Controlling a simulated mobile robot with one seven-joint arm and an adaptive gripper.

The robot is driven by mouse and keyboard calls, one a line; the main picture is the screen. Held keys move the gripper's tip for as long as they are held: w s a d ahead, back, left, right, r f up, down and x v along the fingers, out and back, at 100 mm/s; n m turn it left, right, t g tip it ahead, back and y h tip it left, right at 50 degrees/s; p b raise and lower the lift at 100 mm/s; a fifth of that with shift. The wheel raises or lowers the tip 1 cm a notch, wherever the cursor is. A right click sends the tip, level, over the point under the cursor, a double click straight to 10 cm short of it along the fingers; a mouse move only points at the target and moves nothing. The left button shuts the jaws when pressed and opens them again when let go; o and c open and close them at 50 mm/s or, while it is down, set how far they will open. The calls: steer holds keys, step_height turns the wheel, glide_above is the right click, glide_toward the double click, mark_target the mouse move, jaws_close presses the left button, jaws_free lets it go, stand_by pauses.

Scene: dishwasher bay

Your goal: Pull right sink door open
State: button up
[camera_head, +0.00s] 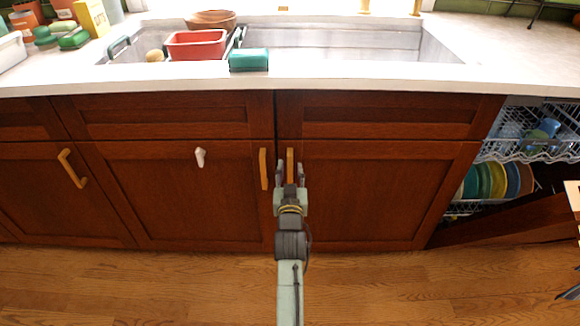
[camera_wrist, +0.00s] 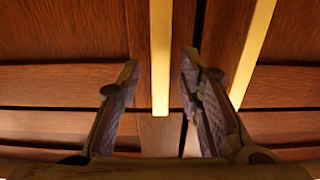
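The right sink door (camera_head: 365,195) is a dark red-brown cabinet panel and looks closed. Its vertical tan handle (camera_head: 290,165) is near the door's left edge. My gripper (camera_head: 290,172) is in front of this handle, with one finger on each side. In the wrist view, the handle (camera_wrist: 160,60) shows between the fingers of my gripper (camera_wrist: 158,78), with a visible gap on both sides. The gripper is open and holds nothing. How deep the handle sits between the fingers is hard to tell.
The left sink door (camera_head: 180,200) has its own handle (camera_head: 263,168) close by; this handle also shows in the wrist view (camera_wrist: 250,50). A white latch-like piece (camera_head: 200,157) is on that door. The open dishwasher (camera_head: 525,150) with dishes is at right. The wood floor (camera_head: 400,285) is clear.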

steer(key=shift+w, duration=0.75)
steer(key=shift+c, duration=0.4)
jaws_close()
